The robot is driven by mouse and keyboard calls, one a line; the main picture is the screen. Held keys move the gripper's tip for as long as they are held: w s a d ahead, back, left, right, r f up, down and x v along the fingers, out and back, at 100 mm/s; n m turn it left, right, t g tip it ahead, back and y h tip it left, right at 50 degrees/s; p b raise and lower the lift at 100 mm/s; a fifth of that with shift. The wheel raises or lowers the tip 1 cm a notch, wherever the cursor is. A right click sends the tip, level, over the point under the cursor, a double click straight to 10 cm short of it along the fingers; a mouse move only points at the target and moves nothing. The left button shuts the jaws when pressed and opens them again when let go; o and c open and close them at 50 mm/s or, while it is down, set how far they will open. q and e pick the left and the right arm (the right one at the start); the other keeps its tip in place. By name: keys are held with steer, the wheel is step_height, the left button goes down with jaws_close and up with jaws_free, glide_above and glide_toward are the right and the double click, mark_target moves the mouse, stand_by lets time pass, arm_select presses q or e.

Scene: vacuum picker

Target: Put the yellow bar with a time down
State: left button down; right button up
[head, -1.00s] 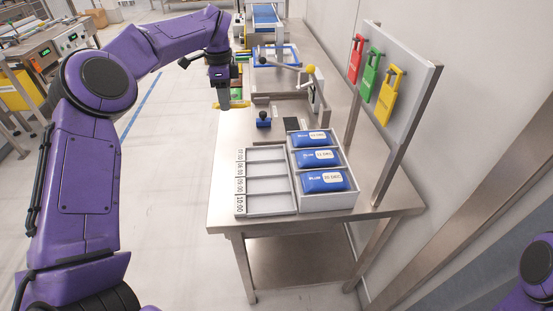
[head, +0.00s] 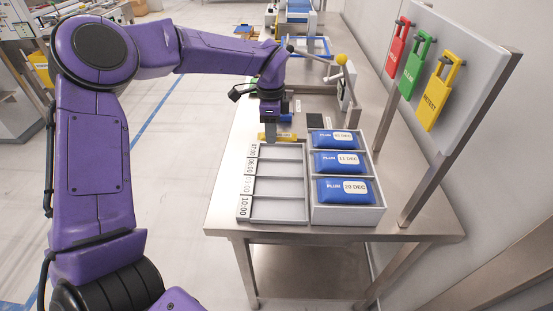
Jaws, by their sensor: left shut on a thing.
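My left gripper (head: 271,127) points down and is shut on the yellow bar (head: 268,138). It holds the bar at the far end of the grey slotted tray (head: 243,221), by the 07:00 label. Dark print on the bar is too small to read. I cannot tell whether the bar touches the tray. The tray's slots look empty, and time labels run down its left side, with 10:00 nearest me. My right gripper is out of view.
A grey box (head: 346,215) with blue dated packs (head: 343,189) stands right of the tray. A board with red, green and yellow tags (head: 434,94) rises at the right. A yellow-knobbed lever (head: 341,60) stands behind. The bench's (head: 218,205) left strip is clear.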

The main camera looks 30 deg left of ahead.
arm_select(q)
steer(key=p, duration=0.1)
glide_above(276, 169)
step_height(276, 169, down, 5)
steer(key=shift+s+f, duration=0.1)
steer(key=shift+f, duration=0.05)
step_height(276, 169, down, 3)
steer(key=shift+r, duration=0.15)
steer(key=shift+f, duration=0.35)
steer(key=c, duration=1.1)
jaws_free()
steer(key=shift+o, duration=0.2)
steer(key=shift+r, duration=0.2)
step_height(276, 169, up, 12)
steer(key=b, duration=0.1)
